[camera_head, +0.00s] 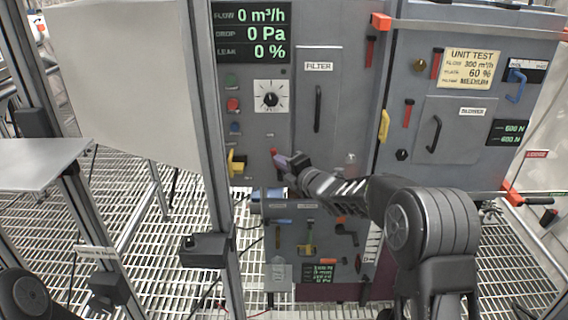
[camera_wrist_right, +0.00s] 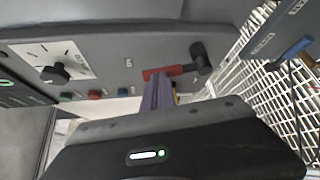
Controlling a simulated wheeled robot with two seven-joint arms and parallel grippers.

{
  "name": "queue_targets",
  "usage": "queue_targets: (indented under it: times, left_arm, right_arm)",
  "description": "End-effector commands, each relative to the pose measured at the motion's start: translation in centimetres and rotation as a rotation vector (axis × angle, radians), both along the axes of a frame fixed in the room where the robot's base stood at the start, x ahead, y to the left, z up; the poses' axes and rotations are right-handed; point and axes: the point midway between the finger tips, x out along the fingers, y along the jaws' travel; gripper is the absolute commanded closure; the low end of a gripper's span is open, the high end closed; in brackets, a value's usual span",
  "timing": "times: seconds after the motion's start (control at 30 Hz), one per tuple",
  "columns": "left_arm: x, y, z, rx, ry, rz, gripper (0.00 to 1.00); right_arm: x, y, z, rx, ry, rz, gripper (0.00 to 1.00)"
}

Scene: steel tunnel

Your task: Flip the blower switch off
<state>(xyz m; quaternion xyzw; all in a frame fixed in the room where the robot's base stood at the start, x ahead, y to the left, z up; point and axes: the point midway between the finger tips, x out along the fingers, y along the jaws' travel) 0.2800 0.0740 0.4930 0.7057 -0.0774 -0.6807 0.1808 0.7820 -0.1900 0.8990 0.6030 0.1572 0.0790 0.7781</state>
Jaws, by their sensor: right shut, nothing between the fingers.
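A red lever switch (camera_wrist_right: 160,72) with a black pivot (camera_wrist_right: 200,58) sits on the grey panel in the right wrist view. Only a small red piece of it (camera_head: 274,152) shows in the head view, below the dial. I cannot read a label that names it as the blower switch. My right gripper (camera_head: 284,160) is shut and empty, its fingertips at the lever. In the right wrist view the purple-grey fingers (camera_wrist_right: 158,94) overlap the red lever; whether they touch it I cannot tell. My left gripper is out of view.
A display (camera_head: 250,33) reads flow 0, drop 0, leak 0 %. Below it are a white dial (camera_head: 270,96), a green button (camera_head: 232,80), a red button (camera_head: 233,104) and a yellow handle (camera_head: 237,162). A filter door (camera_head: 318,110) stands beside the dial. A metal post (camera_head: 212,180) stands left.

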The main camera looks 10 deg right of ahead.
Motion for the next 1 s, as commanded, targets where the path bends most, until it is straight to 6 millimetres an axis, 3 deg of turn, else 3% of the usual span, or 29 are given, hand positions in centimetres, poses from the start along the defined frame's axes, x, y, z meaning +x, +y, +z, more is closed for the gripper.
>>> queue_targets:
  times: [0.27,0.57,1.0]
  left_arm:
    - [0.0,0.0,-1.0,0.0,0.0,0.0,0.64]
    - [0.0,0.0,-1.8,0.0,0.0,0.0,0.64]
    - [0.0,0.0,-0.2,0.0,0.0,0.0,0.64]
  right_arm:
    - [0.3,1.2,-0.1,-0.13,0.03,0.003,1.0]
    - [0.8,3.1,-0.5,-0.392,0.097,0.003,1.0]
    - [1.4,5.6,-1.9,-0.8,0.203,0.002,1.0]
